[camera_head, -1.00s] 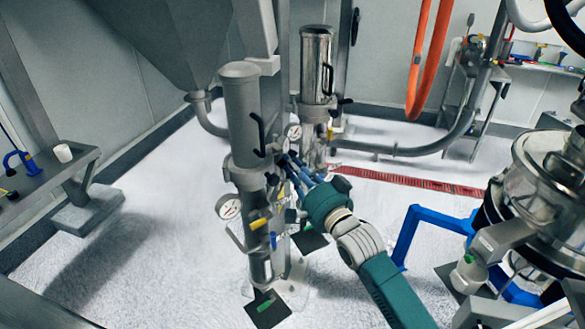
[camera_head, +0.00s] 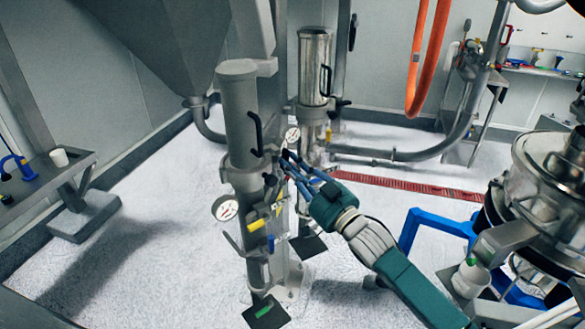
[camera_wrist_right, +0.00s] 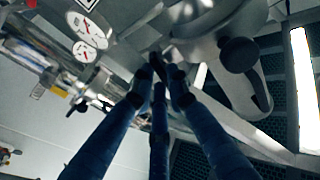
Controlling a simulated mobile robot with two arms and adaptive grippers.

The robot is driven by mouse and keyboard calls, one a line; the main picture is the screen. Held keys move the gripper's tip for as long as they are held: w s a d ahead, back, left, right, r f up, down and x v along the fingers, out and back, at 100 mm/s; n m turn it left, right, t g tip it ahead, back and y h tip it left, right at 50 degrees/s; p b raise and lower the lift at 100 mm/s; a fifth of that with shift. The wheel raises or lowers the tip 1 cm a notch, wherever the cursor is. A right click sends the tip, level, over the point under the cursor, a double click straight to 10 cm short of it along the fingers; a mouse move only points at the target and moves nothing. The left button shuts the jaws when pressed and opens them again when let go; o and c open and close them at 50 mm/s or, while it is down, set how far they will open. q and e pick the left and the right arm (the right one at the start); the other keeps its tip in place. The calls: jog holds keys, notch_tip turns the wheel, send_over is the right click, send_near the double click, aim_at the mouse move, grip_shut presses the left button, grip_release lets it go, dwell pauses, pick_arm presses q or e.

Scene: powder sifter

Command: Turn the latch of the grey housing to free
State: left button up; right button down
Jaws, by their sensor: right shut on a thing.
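The grey housing (camera_head: 239,110) is an upright grey cylinder with a black bow handle (camera_head: 257,134), left of centre in the head view. A clamp band goes around its lower part, with a small dark latch (camera_head: 270,180) on its right side. My right gripper (camera_head: 284,163) comes in from the lower right, with blue fingers closed together at this latch. In the right wrist view the fingertips (camera_wrist_right: 160,68) meet on a small dark piece beside the housing's metal. The fingers partly hide the latch, so its exact angle is unclear. My left gripper is not in view.
A shiny metal cylinder (camera_head: 314,68) on a similar stand is just behind. A pressure gauge (camera_head: 226,208) and yellow-handled valve (camera_head: 257,224) sit below the clamp. A blue frame (camera_head: 430,225) and steel sifter (camera_head: 545,180) stand at right.

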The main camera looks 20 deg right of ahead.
jog(key=shift+n+y, duration=0.3)
jog(key=shift+n, duration=1)
jog(key=c, duration=1.7)
grip_release()
jog(key=v, duration=1.2)
jog(key=shift+r, duration=0.2)
jog(key=shift+d, duration=0.1)
